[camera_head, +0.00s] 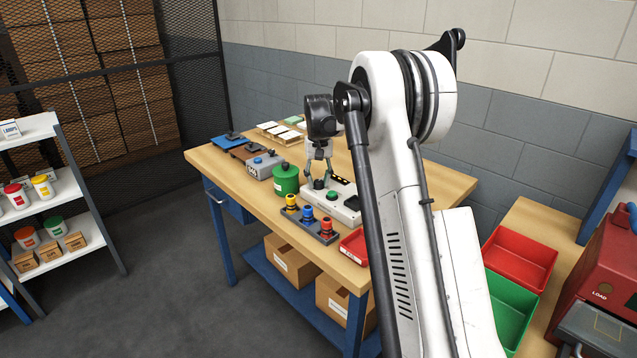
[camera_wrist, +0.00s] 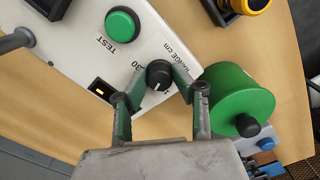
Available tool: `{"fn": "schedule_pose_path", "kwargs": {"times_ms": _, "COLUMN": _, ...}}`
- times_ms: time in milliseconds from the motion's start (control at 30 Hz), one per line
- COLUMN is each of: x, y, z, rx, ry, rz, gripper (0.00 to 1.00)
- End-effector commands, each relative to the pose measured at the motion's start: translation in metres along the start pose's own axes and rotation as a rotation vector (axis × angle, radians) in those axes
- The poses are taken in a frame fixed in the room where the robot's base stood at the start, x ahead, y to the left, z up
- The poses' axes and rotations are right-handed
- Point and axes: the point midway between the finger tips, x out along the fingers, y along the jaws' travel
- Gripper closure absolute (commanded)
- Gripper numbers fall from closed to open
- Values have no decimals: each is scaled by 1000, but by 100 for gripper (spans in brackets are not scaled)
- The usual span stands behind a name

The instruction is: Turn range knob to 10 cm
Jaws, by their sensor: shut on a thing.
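The range knob (camera_wrist: 157,73) is a small black dial with a white pointer line, on a white sloped control box (camera_wrist: 75,45) lettered "RANGE cm". A "30" is readable beside the knob; another number is mostly hidden by a finger. The pointer faces down toward my gripper's palm in the wrist view, and I cannot tell which number it marks. My gripper (camera_wrist: 158,84) is shut on the knob, one finger on each side. In the head view my gripper (camera_head: 319,176) reaches down to the box (camera_head: 347,207) on the wooden table.
A green TEST button (camera_wrist: 119,24) and a lit amber window (camera_wrist: 100,88) are on the same box. A green canister (camera_wrist: 238,97) stands close to the right finger. A row of yellow, blue and red knobbed pieces (camera_head: 308,221) stands in front.

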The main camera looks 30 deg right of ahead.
Motion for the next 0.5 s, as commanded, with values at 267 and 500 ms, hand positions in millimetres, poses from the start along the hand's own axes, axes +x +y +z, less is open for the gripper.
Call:
{"fn": "schedule_pose_path", "kwargs": {"times_ms": 267, "x": 1, "y": 0, "z": 0, "rx": -261, "ry": -1, "rz": 0, "gripper": 100}}
{"fn": "schedule_pose_path", "kwargs": {"times_ms": 500, "x": 1, "y": 0, "z": 0, "rx": -467, "ry": -2, "rz": 0, "gripper": 100}}
